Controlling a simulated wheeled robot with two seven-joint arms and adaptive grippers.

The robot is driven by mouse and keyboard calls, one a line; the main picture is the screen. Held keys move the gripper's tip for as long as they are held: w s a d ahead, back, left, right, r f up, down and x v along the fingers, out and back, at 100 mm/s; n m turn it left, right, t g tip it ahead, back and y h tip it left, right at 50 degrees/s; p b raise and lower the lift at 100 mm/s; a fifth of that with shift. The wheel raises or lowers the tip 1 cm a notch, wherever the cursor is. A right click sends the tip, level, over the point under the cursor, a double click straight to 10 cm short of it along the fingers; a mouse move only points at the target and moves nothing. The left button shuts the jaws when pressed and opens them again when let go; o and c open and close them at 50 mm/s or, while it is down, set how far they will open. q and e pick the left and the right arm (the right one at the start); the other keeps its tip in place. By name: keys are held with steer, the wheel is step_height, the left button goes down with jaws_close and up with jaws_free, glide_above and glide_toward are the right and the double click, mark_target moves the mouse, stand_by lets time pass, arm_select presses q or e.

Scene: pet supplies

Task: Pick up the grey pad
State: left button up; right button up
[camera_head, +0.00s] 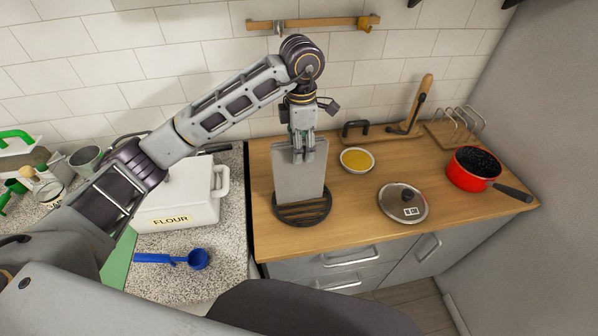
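The grey pad (299,182) is a flat, light grey rectangle. It stands upright at the back-left of the wooden counter, its lower edge over a round black slatted trivet (318,216). I cannot tell whether that edge touches the trivet. My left gripper (303,150) points down at the pad's top edge, its fingers closed on it; the far side of the grip is hidden. My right gripper is not in view.
On the wooden counter (350,232) are a yellow-filled bowl (357,161), a lid (403,203) and a red pot (474,168). A white flour box (180,198) and blue scoop (172,259) are left. A rail (330,22) is on the wall.

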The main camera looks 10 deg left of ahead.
arm_select(q)
steer(key=shift+f, duration=0.8)
steer(key=shift+c, duration=0.2)
jaws_close()
